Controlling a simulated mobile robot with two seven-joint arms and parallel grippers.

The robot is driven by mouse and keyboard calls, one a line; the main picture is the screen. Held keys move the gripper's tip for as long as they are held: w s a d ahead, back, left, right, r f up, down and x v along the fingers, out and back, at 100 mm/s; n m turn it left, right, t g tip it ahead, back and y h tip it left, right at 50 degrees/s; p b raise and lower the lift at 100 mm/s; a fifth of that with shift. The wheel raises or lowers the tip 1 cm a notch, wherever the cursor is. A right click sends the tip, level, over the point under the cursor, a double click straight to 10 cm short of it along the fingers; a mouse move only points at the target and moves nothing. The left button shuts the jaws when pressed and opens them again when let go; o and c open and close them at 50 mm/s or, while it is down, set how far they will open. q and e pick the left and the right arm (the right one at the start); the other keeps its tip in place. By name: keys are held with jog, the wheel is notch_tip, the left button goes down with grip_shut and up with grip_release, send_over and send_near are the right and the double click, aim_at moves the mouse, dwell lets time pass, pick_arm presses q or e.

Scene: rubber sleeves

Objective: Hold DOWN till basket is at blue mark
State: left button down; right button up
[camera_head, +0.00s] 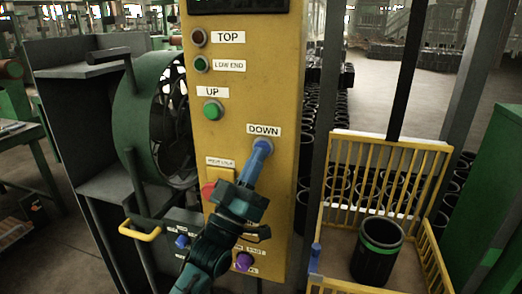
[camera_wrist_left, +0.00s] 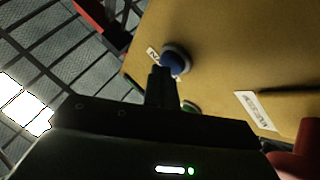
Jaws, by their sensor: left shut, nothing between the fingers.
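The yellow control panel (camera_head: 230,130) stands upright in the middle of the head view. Its DOWN label (camera_head: 263,130) sits above the round blue button (camera_head: 264,146). My left gripper (camera_head: 262,150) is shut and empty, its fingertips at the button and partly covering it. In the left wrist view the fingertips (camera_wrist_left: 164,72) overlap the edge of the blue button (camera_wrist_left: 174,58); I cannot tell whether it is pressed in. The yellow railed basket (camera_head: 385,143) is at right. A small blue piece (camera_head: 315,257) shows at its left front side; I cannot tell whether this is the mark.
A black sleeve (camera_head: 375,262) with a green band stands in the basket. A green UP button (camera_head: 212,110) and a red button (camera_head: 208,190) are also on the panel. A green fan housing (camera_head: 135,120) is at left. Many black sleeves stand behind the basket.

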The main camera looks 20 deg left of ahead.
pick_arm(q)
jog(key=shift+s, duration=0.15)
jog(key=shift+s+p, duration=0.3)
jog(key=shift+s, duration=0.3)
jog(key=s+p, duration=0.1)
jog(key=s, duration=0.4)
jog(key=shift+a+p, duration=0.15)
jog(key=shift+p, duration=0.15)
jog(key=shift+f, duration=0.1)
